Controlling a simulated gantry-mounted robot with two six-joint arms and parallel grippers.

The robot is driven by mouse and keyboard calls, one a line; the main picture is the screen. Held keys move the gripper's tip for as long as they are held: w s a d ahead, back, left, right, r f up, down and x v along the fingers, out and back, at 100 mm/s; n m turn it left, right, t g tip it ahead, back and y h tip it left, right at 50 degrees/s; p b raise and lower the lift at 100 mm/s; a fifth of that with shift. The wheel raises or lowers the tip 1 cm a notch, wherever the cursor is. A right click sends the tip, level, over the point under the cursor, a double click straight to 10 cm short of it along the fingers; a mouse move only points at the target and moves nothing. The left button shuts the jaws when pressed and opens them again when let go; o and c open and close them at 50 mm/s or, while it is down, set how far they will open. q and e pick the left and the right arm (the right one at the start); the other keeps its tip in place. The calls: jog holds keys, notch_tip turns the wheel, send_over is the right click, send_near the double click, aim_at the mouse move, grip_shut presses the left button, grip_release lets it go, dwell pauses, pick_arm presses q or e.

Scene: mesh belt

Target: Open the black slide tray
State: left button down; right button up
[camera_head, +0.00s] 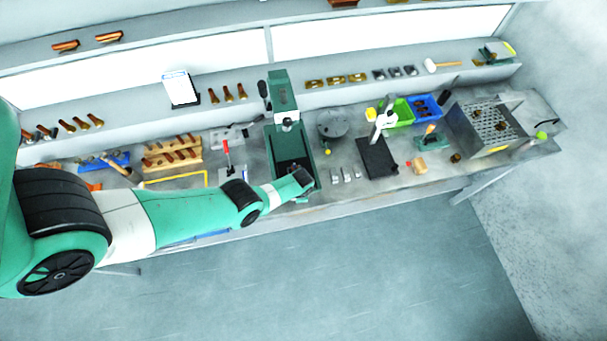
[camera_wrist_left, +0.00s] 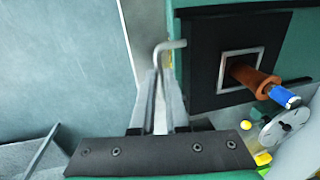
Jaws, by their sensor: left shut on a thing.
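The black slide tray (camera_wrist_left: 201,75) shows in the left wrist view as a flat black plate set against a green machine body. A bent grey metal handle (camera_wrist_left: 171,46) is at its edge. My left gripper (camera_wrist_left: 160,78) is shut on this handle. In the head view the tray (camera_head: 290,160) lies at the front of the green machine (camera_head: 283,95), and my left arm reaches to its front edge. My wrist covers the tray's front end and the handle there. My right gripper is in neither view.
A copper-coloured cylinder (camera_wrist_left: 250,78) with a blue end lies over a square metal frame (camera_wrist_left: 238,62) on the plate. The floor in front (camera_head: 370,260) is clear.

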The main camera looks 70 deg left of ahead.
pick_arm(q)
jog(key=shift+w+a+r, duration=0.1)
jog(key=shift+a, duration=0.1)
jog(key=c, duration=0.9)
grip_release()
jog(key=shift+a, duration=0.1)
